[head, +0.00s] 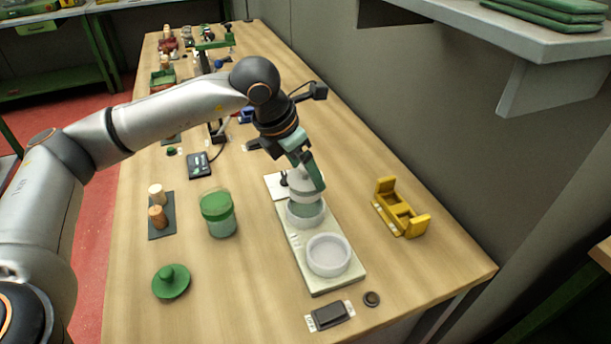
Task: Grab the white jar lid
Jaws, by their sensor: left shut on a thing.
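My left gripper (310,172) reaches down over the far part of a white board (318,275). It is shut on a white jar lid (303,188). The lid is directly above a pale greenish jar (305,209), which stands in a round white holder on the board. I cannot tell whether lid and jar touch. The fingers hide part of the lid. My right gripper is not in view.
A second round white dish (328,255) is nearer on the board. A green-lidded jar (218,215), a green knobbed lid (171,282) and cork stoppers (157,216) stand to the left. A yellow holder (400,209) is to the right. A dark block (328,315) lies in front.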

